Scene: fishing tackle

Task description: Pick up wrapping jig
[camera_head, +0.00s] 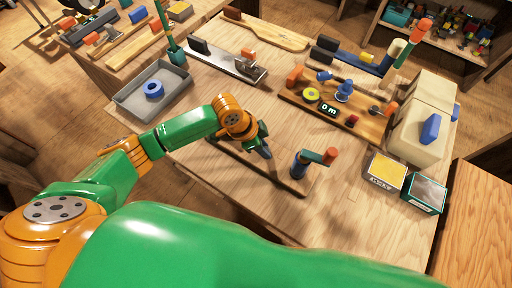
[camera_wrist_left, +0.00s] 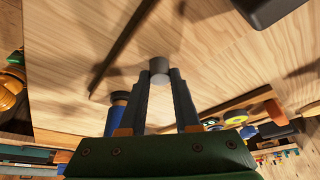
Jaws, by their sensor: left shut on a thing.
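My left gripper (camera_head: 264,147) is over the middle of the wooden table, and its two dark fingers also show in the left wrist view (camera_wrist_left: 159,82). It is shut on a small grey cylinder (camera_wrist_left: 158,66) between its fingertips. I cannot tell whether this cylinder is part of the wrapping jig; the hand hides most of it in the head view. A long dark narrow bar (camera_head: 232,157) runs across the table by the gripper, and it also shows in the left wrist view (camera_wrist_left: 122,45). My right gripper is not in view.
A grey tray (camera_head: 130,108) holding a blue ring is at left. Boards with fittings (camera_head: 337,127) lie behind. Two small boxes (camera_head: 383,175) and a beige case (camera_head: 415,137) are at right.

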